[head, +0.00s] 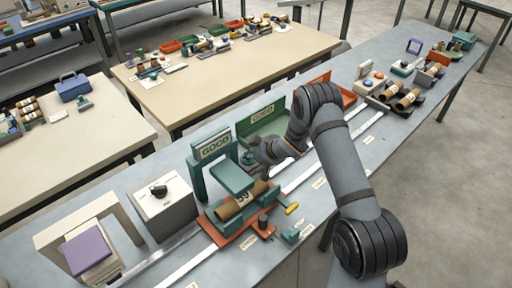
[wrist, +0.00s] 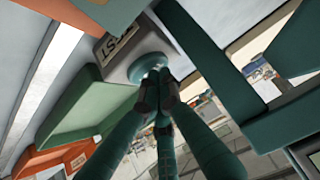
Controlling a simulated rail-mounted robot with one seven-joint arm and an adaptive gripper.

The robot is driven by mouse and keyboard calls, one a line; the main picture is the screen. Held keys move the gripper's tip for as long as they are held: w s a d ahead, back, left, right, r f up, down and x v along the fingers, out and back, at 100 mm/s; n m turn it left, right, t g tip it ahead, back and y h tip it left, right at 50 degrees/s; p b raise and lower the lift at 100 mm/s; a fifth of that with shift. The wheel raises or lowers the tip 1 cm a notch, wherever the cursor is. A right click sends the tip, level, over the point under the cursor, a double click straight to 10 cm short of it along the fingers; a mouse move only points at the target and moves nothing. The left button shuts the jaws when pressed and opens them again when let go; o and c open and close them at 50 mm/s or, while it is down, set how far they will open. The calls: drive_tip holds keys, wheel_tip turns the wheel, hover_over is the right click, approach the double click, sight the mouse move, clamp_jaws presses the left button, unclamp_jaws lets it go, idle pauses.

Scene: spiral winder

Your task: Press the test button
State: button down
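The test button is a round teal cap (wrist: 148,66) on a pale box (wrist: 125,50) whose label shows "ST" in the wrist view. My gripper (wrist: 160,88) has its dark fingertips drawn together right at the cap, overlapping its lower edge. I cannot tell whether they touch it or whether the cap is pressed. In the head view my gripper (head: 260,155) is between the green "GOOD" frame (head: 197,180) and the green bin (head: 262,118). The box is mostly hidden there behind the gripper and arm.
A brown cardboard tube (head: 240,200) lies in a green cradle on an orange base (head: 218,238), close to my gripper. A grey box with a black knob (head: 160,190) stands left. An orange bin (head: 345,95) is behind my arm. A pale rail (head: 300,175) runs along the bench.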

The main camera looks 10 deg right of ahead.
wheel_tip(320, 180, up, 4)
drive_tip(key=shift+r+p, duration=0.15)
drive_tip(key=shift+p, duration=1)
drive_tip(key=b+v, duration=0.3)
drive_tip(key=v, duration=0.6)
drive_tip(key=shift+s+d, duration=0.2)
drive_tip(key=shift+s, duration=0.05)
hover_over(250, 160)
wheel_tip(250, 160, down, 5)
drive_tip(key=shift+s+f, duration=0.1)
drive_tip(key=shift+f, duration=0.1)
drive_tip(key=v, duration=0.6)
drive_tip(key=shift+s+r, duration=0.15)
drive_tip(key=shift+r, duration=0.15)
drive_tip(key=shift+a, duration=0.1)
